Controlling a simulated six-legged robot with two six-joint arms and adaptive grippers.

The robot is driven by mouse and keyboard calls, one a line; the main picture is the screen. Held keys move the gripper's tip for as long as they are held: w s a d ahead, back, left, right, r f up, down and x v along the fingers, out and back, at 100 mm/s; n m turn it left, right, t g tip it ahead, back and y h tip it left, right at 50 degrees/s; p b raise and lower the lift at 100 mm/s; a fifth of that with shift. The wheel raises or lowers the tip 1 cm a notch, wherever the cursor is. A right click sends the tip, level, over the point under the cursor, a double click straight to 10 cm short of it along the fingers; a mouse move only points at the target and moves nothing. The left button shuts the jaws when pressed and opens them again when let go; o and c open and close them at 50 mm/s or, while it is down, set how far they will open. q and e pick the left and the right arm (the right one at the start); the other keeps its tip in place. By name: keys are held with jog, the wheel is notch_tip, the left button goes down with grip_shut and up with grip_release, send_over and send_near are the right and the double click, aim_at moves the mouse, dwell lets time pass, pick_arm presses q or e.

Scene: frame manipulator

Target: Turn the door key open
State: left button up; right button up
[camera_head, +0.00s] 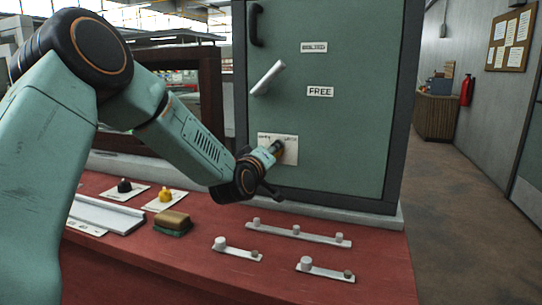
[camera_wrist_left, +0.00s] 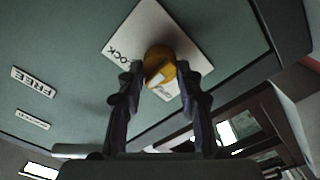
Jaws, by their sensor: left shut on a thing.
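The green door (camera_head: 345,130) stands upright behind the red bench. A white plate (camera_head: 291,153) sits low on its left side; in the left wrist view the plate (camera_wrist_left: 122,48) reads "LOCK" in part. A round yellow key piece (camera_wrist_left: 158,52) with a pale part at its middle stands on this plate. My left gripper (camera_head: 274,149) reaches the plate from the left. In the left wrist view my left gripper (camera_wrist_left: 160,72) has its fingers on either side of the key, shut on it. The head view mostly hides the key behind the gripper. My right gripper is not seen.
A pale lever (camera_head: 267,78) tilts on the door near the labels "BOLTED" (camera_head: 314,47) and "FREE" (camera_head: 320,91). A black handle (camera_head: 256,25) is above. The bench (camera_head: 210,275) holds white bars with knobs (camera_head: 298,233), a brown-and-green block (camera_head: 172,222) and a yellow knob (camera_head: 164,194).

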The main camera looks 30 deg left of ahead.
pick_arm(q)
jog(key=shift+f+n+b, duration=0.1)
jog(key=shift+n+b, duration=1.8)
jog(key=shift+n, duration=2.3)
jog(key=o, duration=1.2)
jog(key=shift+w, duration=0.1)
jog(key=shift+s+n, duration=0.2)
jog(key=shift+n, duration=0.1)
jog(key=v, duration=1.1)
jog(key=shift+s, duration=0.35)
